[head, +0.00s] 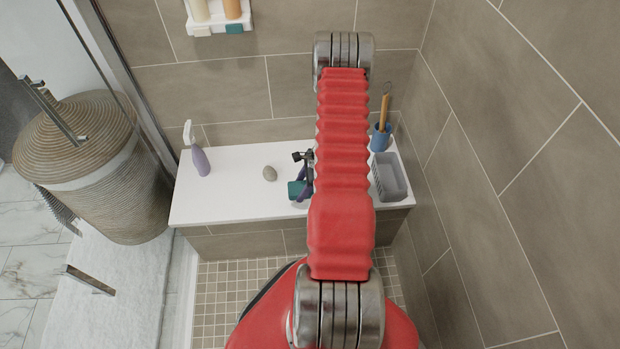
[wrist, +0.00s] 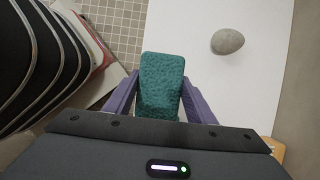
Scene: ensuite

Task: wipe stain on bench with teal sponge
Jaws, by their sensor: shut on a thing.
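The teal sponge (wrist: 161,82) is between the purple fingers of my gripper (wrist: 160,100), which is shut on it. In the head view the sponge (head: 297,190) shows beside my red arm, over the front part of the white bench (head: 235,205). I cannot tell whether the sponge touches the bench top. No stain shows on the visible part of the bench; my arm hides a strip of it.
A grey stone (head: 269,173) lies on the bench left of the sponge. A purple spray bottle (head: 200,158) stands at the left end. A grey basket (head: 389,177) and a blue cup (head: 381,137) with a wooden-handled item stand at the right. A wicker basket (head: 95,165) stands left, beyond the glass.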

